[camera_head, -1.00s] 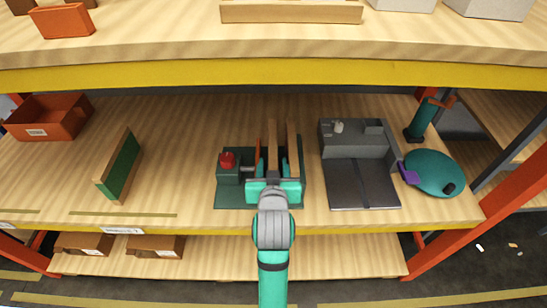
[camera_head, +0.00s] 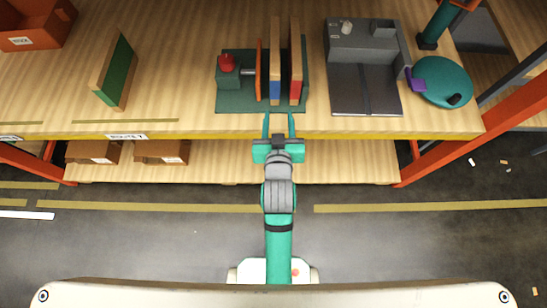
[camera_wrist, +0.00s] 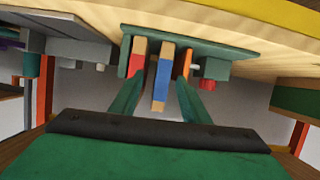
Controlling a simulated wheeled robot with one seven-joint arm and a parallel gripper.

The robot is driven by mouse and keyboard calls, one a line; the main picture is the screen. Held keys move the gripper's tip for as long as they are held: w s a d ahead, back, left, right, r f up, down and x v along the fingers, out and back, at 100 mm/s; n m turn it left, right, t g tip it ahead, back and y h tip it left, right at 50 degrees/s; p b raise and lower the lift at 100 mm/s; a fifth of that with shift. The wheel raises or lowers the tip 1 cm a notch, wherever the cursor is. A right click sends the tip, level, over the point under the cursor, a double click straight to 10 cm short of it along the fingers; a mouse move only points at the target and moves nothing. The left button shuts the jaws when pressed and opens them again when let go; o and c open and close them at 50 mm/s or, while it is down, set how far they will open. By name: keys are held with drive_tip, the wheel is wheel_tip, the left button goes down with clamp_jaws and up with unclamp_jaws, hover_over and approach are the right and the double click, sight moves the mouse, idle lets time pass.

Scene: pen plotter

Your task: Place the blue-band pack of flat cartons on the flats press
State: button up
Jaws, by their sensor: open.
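The blue-band pack of flat cartons (camera_head: 275,88) stands upright on a dark green base, which looks like the flats press (camera_head: 236,104). It stands between an orange plate (camera_head: 261,70) and a red-band pack (camera_head: 296,88), with a small gap to the red-band pack. My gripper (camera_head: 279,118) is open and empty, just in front of the base at the shelf's front edge. In the wrist view the blue-band pack (camera_wrist: 161,80) shows beyond and between the open fingers, apart from them. The red-band pack (camera_wrist: 137,62) is to its left.
A red knob (camera_head: 226,62) sits on the base's left block. A grey machine (camera_head: 362,85) and a teal round dish (camera_head: 442,82) stand to the right. A green-faced board (camera_head: 117,72) stands to the left. The shelf between board and base is clear. Brown boxes (camera_head: 162,151) sit below.

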drive_tip(key=s+f, duration=0.1)
drive_tip(key=s, duration=1.3)
drive_tip(key=s+a+f+t, duration=0.1)
drive_tip(key=s+f, duration=0.1)
drive_tip(key=s, duration=1.1)
drive_tip(key=shift+s+a+f, duration=0.2)
drive_tip(key=shift+s+f, duration=0.05)
drive_tip(key=shift+s, duration=0.15)
drive_tip(key=shift+s, duration=0.15)
